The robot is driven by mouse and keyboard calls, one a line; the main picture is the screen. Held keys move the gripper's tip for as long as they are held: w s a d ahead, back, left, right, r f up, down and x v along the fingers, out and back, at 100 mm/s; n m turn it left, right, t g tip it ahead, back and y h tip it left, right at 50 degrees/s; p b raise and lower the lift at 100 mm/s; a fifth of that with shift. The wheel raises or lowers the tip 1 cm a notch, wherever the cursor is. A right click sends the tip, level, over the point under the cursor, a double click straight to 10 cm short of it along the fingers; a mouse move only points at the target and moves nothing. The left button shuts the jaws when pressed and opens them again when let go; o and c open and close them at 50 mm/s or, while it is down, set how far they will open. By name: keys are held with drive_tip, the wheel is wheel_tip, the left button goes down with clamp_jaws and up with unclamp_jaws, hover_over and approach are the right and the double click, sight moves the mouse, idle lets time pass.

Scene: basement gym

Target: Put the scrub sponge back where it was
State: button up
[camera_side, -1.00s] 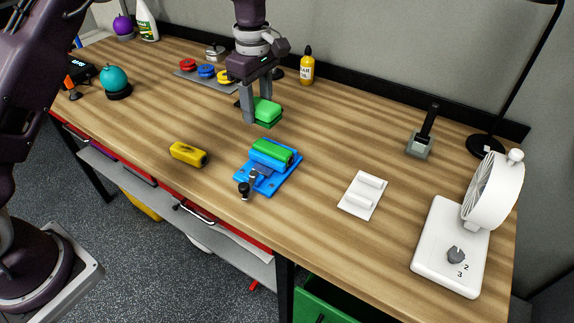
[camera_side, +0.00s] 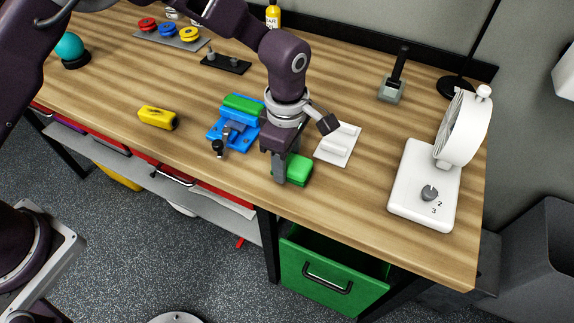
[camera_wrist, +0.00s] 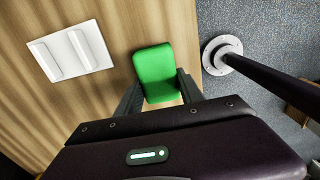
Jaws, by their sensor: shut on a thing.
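A green scrub sponge (camera_side: 298,171), a rounded block, is between the fingers of my gripper (camera_side: 282,176), which is shut on it. It hangs near the table's front edge, right of the blue clamp and in front of the white plate. Its height above the wood is hard to tell. In the wrist view the sponge (camera_wrist: 155,66) sticks out past both fingertips, with the floor just to its right.
A green drawer (camera_side: 330,275) stands open below the table's front edge. A white fan (camera_side: 425,190) is at the right, a grey block with a black handle (camera_side: 392,90) behind. A yellow block (camera_side: 158,118) lies left of the clamp. Wood between plate and fan is clear.

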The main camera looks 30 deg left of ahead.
drive_tip(key=shift+f, duration=1.05)
drive_tip(key=shift+f, duration=0.1)
drive_tip(key=o, duration=1.3)
wheel_tip(320, 180, up, 12)
drive_tip(key=shift+r, duration=0.2)
